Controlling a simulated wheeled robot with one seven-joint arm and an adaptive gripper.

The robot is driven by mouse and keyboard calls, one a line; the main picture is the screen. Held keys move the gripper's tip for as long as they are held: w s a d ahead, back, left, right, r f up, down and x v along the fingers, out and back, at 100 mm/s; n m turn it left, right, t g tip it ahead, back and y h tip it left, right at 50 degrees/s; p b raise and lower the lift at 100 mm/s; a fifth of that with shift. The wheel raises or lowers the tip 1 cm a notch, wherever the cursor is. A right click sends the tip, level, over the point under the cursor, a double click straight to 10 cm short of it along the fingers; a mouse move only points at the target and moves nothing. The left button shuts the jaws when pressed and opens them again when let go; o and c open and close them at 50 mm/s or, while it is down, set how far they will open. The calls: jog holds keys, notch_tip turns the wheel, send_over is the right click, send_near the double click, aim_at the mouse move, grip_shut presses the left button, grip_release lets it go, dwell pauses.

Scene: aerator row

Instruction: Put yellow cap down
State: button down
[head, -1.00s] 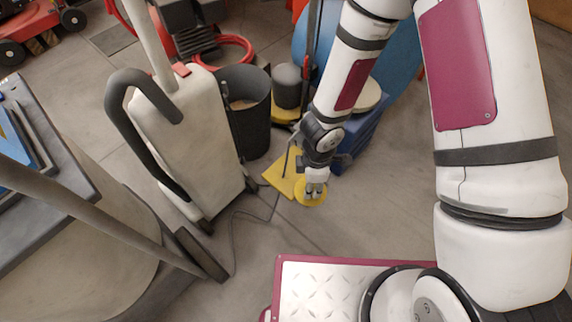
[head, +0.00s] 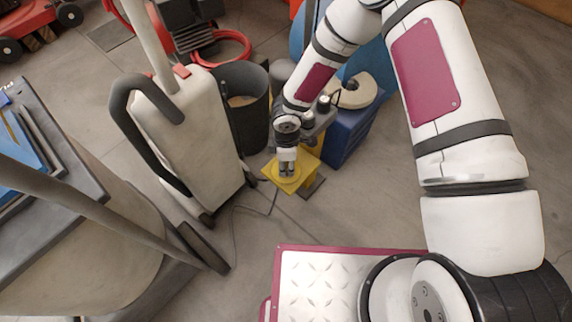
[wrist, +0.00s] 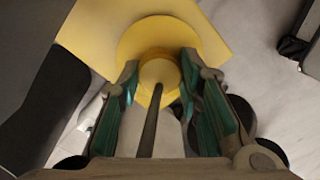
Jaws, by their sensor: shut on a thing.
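The yellow cap (head: 284,178) is a round disc with a raised round knob. My gripper (head: 287,170) points down in the head view and is shut on the cap. In the wrist view the gripper's green-padded fingers (wrist: 158,95) stand on both sides of the knob of the cap (wrist: 158,45). A yellow square plate (head: 308,168) lies under or just behind the cap. The cap overlaps the plate in both views; I cannot tell whether they touch.
A black bin (head: 247,110) and a cream upright machine (head: 192,135) stand to the left. A blue box (head: 345,140) stands behind to the right. A dark cord (head: 236,215) runs over the floor. The grey floor in front is fairly clear.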

jog(key=shift+f, duration=0.15)
jog(key=c, duration=1.2)
grip_release()
jog(key=shift+o, duration=0.2)
notch_tip(320, 180, up, 12)
jog(key=p, duration=0.4)
jog(key=shift+p, duration=0.4)
jog(key=shift+s, duration=0.1)
